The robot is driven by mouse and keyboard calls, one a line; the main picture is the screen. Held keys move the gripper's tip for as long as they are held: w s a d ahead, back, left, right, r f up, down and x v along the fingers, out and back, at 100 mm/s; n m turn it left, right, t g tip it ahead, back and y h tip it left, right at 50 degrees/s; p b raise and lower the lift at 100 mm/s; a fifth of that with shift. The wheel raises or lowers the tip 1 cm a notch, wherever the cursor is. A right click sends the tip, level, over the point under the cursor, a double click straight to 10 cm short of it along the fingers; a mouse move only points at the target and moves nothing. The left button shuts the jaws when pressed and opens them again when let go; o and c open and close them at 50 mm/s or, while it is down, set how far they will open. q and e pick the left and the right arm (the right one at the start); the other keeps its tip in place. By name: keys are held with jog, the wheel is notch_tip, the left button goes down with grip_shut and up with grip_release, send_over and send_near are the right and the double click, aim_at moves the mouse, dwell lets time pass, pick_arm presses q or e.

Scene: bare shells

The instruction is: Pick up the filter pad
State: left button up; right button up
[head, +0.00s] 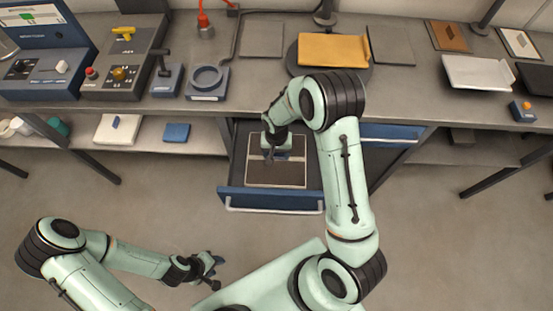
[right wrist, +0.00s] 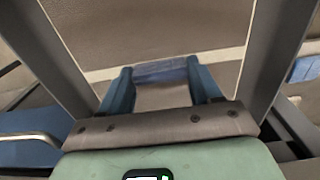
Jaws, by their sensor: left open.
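No thing can be named the filter pad with certainty. My right gripper (head: 272,146) reaches down into an open blue drawer (head: 270,201). The drawer holds a flat brown-grey panel (head: 277,177) with pale edging and a pale strip across it. A small blue part (head: 284,142) shows beside the right fingers. In the right wrist view, blue pieces (right wrist: 120,92) stand either side of a pale block beyond the palm, above a brown surface (right wrist: 150,28). Whether my right jaws hold anything is unclear. My left gripper (head: 208,268) is open and empty above the floor, away from the drawer.
The grey worktop (head: 250,105) above the drawer carries a yellow pad-like sheet (head: 333,49) on a dark round plate, a grey ring (head: 207,77) and a white tray (head: 479,72). A blue block (head: 176,132) and a white block (head: 117,129) lie on the lower left shelf. Floor left is clear.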

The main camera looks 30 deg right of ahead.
jog(key=c, duration=0.3)
jog(key=shift+r, duration=0.1)
jog(key=shift+c, duration=0.2)
